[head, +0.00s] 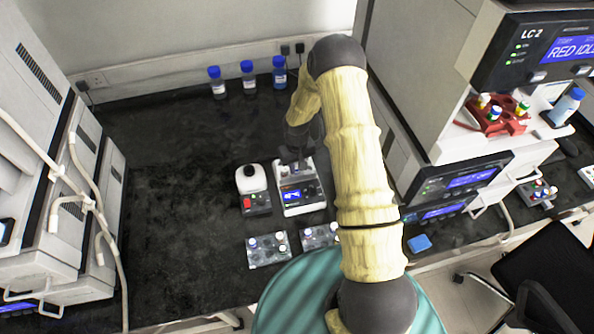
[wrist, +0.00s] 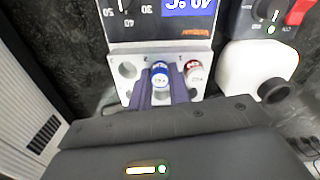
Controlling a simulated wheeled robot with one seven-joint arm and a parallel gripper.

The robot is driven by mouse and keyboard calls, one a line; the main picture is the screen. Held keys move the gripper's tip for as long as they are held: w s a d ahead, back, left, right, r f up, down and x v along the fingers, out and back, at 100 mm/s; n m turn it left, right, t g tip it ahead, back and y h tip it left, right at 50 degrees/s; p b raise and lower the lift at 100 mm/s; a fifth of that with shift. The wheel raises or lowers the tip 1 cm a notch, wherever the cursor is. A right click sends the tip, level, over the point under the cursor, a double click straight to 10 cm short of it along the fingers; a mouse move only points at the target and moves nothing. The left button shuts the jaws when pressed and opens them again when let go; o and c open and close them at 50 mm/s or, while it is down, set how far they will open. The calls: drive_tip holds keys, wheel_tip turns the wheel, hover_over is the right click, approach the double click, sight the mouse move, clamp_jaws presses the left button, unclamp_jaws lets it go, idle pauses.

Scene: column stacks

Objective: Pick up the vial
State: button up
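A vial with a blue cap (wrist: 160,72) stands in a hole of the white rack block (wrist: 127,71) of a device with a blue display. My gripper (wrist: 162,88) points down at it, with one dark finger on each side of the vial. The fingers are apart with the vial between them; I cannot tell whether they press on it. A red-capped vial (wrist: 193,69) stands in the hole just to the right. In the head view my gripper (head: 297,150) is over the back of the display device (head: 303,208), and the vials there are mostly hidden.
Two clear racks (head: 268,249) (head: 318,235) are in front. Several blue-capped bottles (head: 247,80) stand by the wall. The dark bench (head: 170,200) is clear on the left.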

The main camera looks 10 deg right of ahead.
clamp_jaws()
wheel_tip(320, 180, up, 10)
drive_tip(key=b, duration=0.2)
idle(0.8)
